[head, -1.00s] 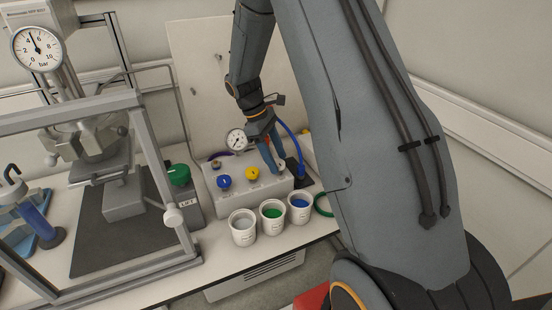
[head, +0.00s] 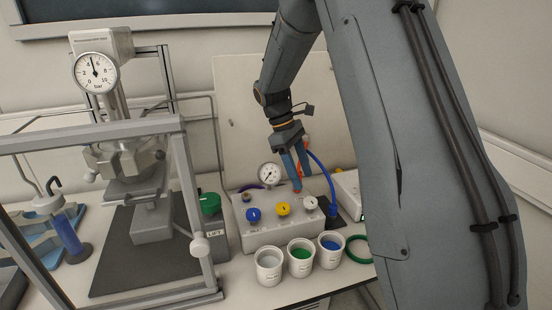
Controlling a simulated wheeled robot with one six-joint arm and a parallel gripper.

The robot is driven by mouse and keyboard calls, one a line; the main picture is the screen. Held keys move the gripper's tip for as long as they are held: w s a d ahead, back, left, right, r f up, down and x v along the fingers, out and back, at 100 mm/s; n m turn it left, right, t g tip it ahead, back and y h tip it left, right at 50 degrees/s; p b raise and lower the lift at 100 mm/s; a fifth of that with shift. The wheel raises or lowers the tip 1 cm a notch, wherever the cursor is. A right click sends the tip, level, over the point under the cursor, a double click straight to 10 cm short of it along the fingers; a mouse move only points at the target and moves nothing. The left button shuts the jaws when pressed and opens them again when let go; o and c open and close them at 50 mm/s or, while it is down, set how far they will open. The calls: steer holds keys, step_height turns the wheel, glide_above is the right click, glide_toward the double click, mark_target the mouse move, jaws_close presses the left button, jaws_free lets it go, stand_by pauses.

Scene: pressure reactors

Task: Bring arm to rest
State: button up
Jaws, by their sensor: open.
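My gripper (head: 298,185) hangs from my arm in the right half of the head view, pointing down with its blue fingers. It is open with nothing seen between the fingers. It is above and in front of the back part of a white valve box (head: 275,228), which carries a blue knob (head: 253,215), a yellow knob (head: 283,209), a white knob (head: 310,203) and a small gauge (head: 269,174). Something red-orange (head: 306,145) shows beside the gripper. Whether the fingertips touch the box cannot be told.
A reactor (head: 130,160) with a large gauge (head: 96,72) stands left behind a metal frame (head: 192,190). A blue hose (head: 326,175) curves right of the gripper. A green ring (head: 359,249) lies right.

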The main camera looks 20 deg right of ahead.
steer(key=s+a+m+t+y, duration=0.1)
steer(key=s+a+m, duration=0.2)
steer(key=s, duration=0.3)
steer(key=s+a+f+m+t+y, duration=0.1)
steer(key=s+a+m+t, duration=0.1)
steer(key=s, duration=0.5)
steer(key=s+a+f+m+t+y+b, duration=0.1)
steer(key=s+a+m, duration=0.2)
steer(key=s, duration=0.4)
steer(key=shift+a+f+m, duration=0.25)
steer(key=shift+a+m, duration=0.1)
steer(key=shift+m, duration=0.25)
steer(key=shift+s, duration=0.1)
